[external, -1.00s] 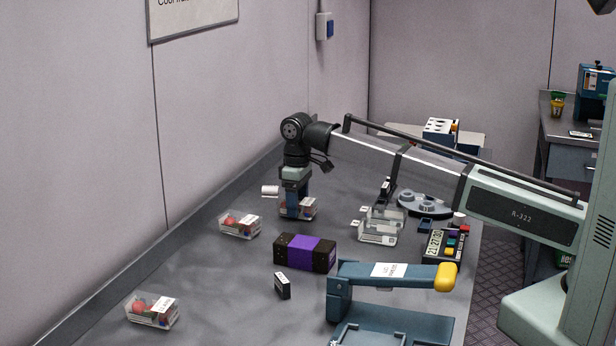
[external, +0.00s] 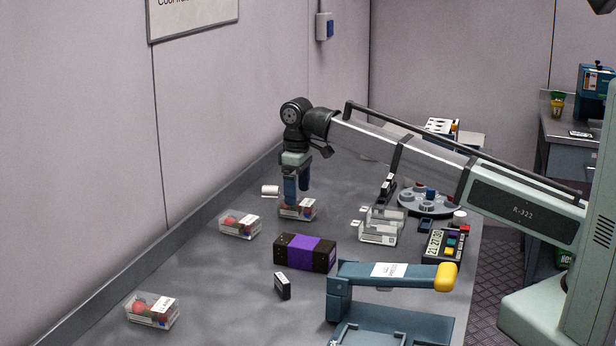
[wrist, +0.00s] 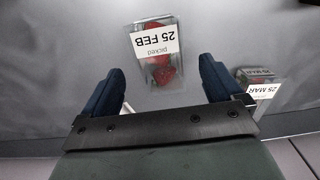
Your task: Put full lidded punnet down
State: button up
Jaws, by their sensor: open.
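The lidded punnet (external: 298,210) stands on the grey bench directly below my gripper (external: 297,198). It is clear, holds red berries and has a white label. In the wrist view the punnet (wrist: 158,55) lies ahead of the fingertips, with its label reading "picked 25 FEB". My gripper (wrist: 160,78) is open, its two blue fingers apart with nothing between them. In the external view the fingertips are just above or at the punnet's top; I cannot tell if they touch.
Two other filled punnets stand on the bench, one nearby (external: 240,224) and one at the front left (external: 153,310). A purple-banded black box (external: 305,253), clear empty punnets (external: 380,226) and a blue press with a yellow handle end (external: 390,275) stand to the right.

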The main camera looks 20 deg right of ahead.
aim_at(298, 201)
notch_tip(298, 201, up, 8)
dwell(0.4)
